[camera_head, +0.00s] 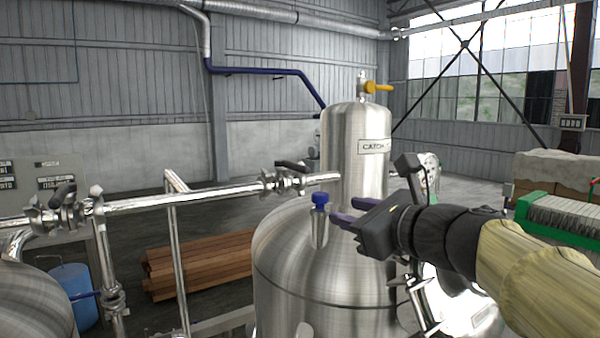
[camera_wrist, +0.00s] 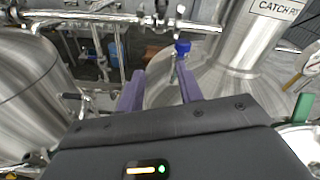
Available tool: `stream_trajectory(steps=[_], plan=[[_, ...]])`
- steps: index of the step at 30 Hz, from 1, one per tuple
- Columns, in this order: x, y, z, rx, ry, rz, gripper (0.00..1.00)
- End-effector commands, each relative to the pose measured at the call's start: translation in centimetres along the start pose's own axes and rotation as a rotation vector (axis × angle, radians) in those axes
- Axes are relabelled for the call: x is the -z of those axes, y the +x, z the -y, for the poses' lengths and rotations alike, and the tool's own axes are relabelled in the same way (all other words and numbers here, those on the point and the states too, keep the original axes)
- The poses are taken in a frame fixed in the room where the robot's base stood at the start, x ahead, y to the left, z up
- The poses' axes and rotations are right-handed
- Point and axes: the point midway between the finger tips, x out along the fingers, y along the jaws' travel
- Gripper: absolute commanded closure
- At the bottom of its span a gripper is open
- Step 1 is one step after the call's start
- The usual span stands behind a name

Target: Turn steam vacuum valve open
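My gripper (camera_head: 346,212) is open, with its purple fingers apart and nothing between them. It is in front of the steel tank, just right of a blue-capped fitting (camera_head: 320,200) on the tank top. In the wrist view the blue cap (camera_wrist: 182,47) is beyond the right fingertip. A black-handled valve (camera_head: 286,180) sits on the horizontal steel pipe, left of and above my gripper. A second black-handled valve (camera_head: 63,206) is farther left on that pipe. A yellow-handled valve (camera_head: 375,88) tops the catch pot. No label shows which is the steam vacuum valve.
The upright catch pot (camera_head: 352,140) stands behind the rounded steel tank (camera_head: 290,260). Timber (camera_head: 195,266) lies on the floor behind the pipe frame. A blue container (camera_head: 74,290) is at left and a green-framed machine (camera_head: 560,215) at right. Air above the pipe is clear.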

Motion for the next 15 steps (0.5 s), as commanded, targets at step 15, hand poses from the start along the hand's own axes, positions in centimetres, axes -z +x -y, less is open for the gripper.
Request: stream_trajectory(steps=[15], plan=[[-4.2,-0.9,1.0,0.022,0.132,0.116,0.64]])
